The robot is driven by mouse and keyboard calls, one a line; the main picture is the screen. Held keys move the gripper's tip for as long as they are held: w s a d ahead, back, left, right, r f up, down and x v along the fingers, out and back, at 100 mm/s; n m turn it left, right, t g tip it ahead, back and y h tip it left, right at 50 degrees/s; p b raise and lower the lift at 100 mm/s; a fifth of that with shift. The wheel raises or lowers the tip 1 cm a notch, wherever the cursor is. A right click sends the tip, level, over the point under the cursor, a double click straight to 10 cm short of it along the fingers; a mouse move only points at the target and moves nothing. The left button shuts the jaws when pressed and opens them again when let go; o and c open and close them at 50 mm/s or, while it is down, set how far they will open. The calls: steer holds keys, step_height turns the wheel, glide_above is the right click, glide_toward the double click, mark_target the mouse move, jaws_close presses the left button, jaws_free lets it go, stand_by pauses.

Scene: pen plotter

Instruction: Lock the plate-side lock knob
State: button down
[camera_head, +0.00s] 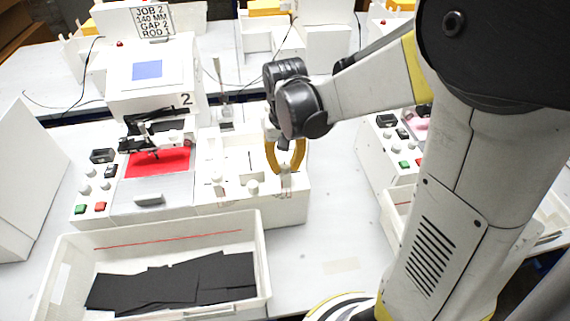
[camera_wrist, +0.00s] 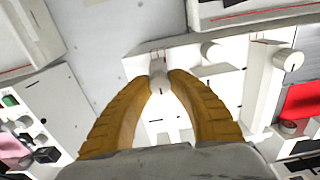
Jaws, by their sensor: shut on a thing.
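My gripper (camera_head: 286,168) points down at the right end of the white fixture block beside the machine marked 2. In the wrist view its two yellow fingers (camera_wrist: 161,78) close on a small white knob (camera_wrist: 159,82) with a short dark mark on its face. This knob also shows in the head view (camera_head: 286,183), below the fingertips. No label shows that names it the plate-side lock knob. A second white knob (camera_wrist: 211,52) stands apart beside it, and a larger white knob (camera_wrist: 288,60) with a dark line lies farther right in the wrist view.
A white bin (camera_head: 262,262) with black sheets stands in front of the machine. A red plate (camera_head: 158,163) lies on the machine, left of the block. A sign (camera_head: 152,20) reads job 2, 140 mm, gap 2, rod 1. Another machine (camera_head: 392,150) stands to the right.

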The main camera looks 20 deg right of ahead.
stand_by(0.3)
steer(key=c, duration=1.2)
jaws_free()
steer(key=shift+o, duration=0.2)
step_height(320, 180, up, 12)
steer(key=shift+s, duration=0.1)
steer(key=n+t+b, duration=0.1)
steer(key=t+b, duration=0.2)
steer(key=b, duration=0.1)
glide_toward(285, 165)
steer(key=s, duration=0.3)
steer(key=s+f+n+t+b, duration=0.1)
steer(key=s+f+t+b, duration=0.1)
steer(key=s+f+t, duration=0.2)
steer(key=shift+s+f+b, duration=0.3)
steer(key=shift+s+f, duration=0.3)
steer(key=shift+s, duration=0.05)
